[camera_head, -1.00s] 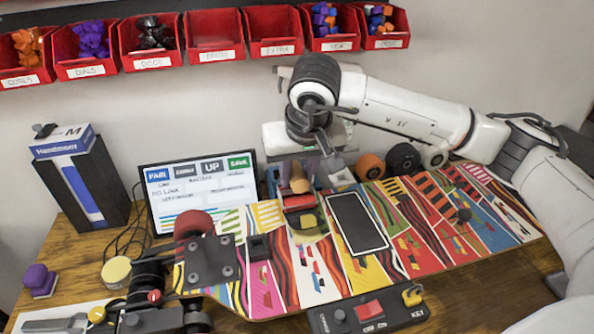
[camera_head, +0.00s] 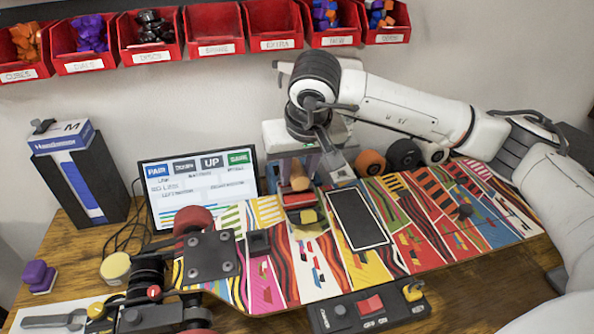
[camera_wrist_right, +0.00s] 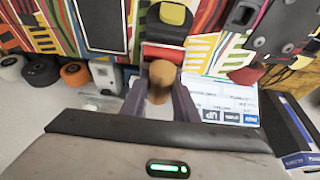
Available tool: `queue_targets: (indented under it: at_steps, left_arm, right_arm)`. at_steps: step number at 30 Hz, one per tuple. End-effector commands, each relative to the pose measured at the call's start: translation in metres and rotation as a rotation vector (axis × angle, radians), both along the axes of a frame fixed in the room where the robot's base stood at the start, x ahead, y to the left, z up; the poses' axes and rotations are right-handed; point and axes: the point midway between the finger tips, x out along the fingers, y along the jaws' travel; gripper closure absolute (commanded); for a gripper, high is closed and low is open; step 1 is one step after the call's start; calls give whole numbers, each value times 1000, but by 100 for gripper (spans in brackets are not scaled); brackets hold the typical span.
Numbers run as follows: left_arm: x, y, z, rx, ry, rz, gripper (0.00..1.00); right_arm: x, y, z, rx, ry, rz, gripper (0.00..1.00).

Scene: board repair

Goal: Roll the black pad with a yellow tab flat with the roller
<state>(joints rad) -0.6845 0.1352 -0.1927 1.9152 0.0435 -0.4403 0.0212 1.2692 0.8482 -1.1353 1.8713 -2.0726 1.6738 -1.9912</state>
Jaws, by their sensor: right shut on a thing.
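The right gripper (camera_head: 301,180) is shut on the roller's wooden handle (camera_head: 299,178), above the decorated board (camera_head: 262,291). The roller's red drum (camera_head: 297,198) is low over the board, beside the black pad with a yellow tab (camera_head: 309,217). In the right wrist view the handle end (camera_wrist_right: 162,76) is between the fingers (camera_wrist_right: 160,95). The red drum (camera_wrist_right: 162,54) is just beyond it, and the pad with its yellow tab (camera_wrist_right: 173,15) lies past the drum. I cannot tell whether the drum touches the pad. My left gripper is out of view.
A white-edged black panel (camera_head: 358,219) lies to the right on the board. A truck plate (camera_head: 209,256) is bolted at the left. A screen (camera_head: 200,185) and wheels (camera_head: 403,155) stand behind. A control box (camera_head: 368,309) sits in front. Red bins (camera_head: 217,32) hang above.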

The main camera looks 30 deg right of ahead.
Motion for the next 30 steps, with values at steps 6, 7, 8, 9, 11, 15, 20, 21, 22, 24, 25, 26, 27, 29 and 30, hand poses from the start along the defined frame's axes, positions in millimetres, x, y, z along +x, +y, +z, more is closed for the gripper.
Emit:
queue_targets:
  at_steps: [6, 7, 8, 9, 11, 15, 20, 21, 22, 24, 25, 26, 27, 29, 30]
  left_arm:
    - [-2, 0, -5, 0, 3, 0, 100]
    - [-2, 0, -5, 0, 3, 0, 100]
    - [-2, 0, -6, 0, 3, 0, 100]
    - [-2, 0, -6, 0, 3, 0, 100]
    - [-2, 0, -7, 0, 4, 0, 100]
    - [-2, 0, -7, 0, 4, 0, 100]
    - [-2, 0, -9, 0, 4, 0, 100]
    - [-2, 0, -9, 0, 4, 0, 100]
    - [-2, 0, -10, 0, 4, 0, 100]
    - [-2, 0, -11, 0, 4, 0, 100]
    - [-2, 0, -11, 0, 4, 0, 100]
    - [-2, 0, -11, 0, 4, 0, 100]
    - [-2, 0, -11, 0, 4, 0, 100]
    - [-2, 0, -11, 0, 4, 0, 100]
    - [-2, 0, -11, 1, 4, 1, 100]
  right_arm:
    - [0, 0, -3, 1, -2, -1, 91]
    - [0, 0, -4, 1, -2, -1, 91]
    - [0, 0, -4, 1, -2, -1, 91]
    - [0, 0, -5, 1, -2, -1, 91]
    - [0, 0, -6, 1, -2, -1, 91]
    - [-1, 0, -6, 1, -1, 0, 91]
    - [-9, 3, -6, 1, 0, 2, 91]
    - [-12, 4, -7, 1, 0, 3, 91]
    - [-14, 5, -7, 1, 0, 3, 91]
    - [-19, 6, -7, 1, 0, 2, 91]
    - [-20, 6, -7, 2, 1, 2, 91]
    - [-22, 6, -7, 2, 1, 2, 91]
    - [-24, 7, -7, 1, 1, 1, 91]
    - [-26, 7, -7, 1, 1, 1, 91]
    - [-27, 7, -7, 1, 1, 0, 91]
